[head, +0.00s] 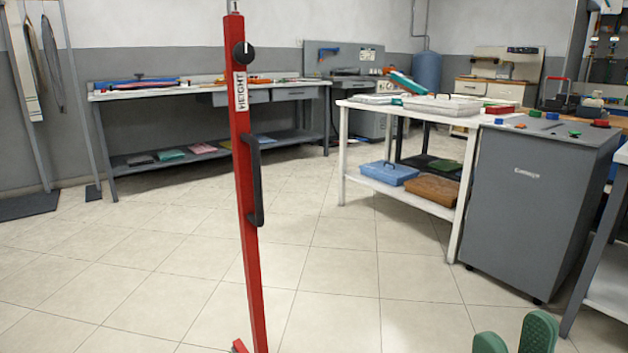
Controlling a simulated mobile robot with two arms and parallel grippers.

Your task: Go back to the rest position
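My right gripper (514,338) shows at the bottom right edge of the head view. Only its two green fingertips are visible, spread apart with floor showing between them, so it is open and empty. It is in front of the grey cabinet (530,205) as seen in the picture. My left gripper is not in view.
A red upright post (244,150) with a black handle and knob stands close, left of centre. A white table (400,112) with boxes stands at centre right. A grey workbench (210,94) runs along the back wall. The tiled floor (340,270) between is clear.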

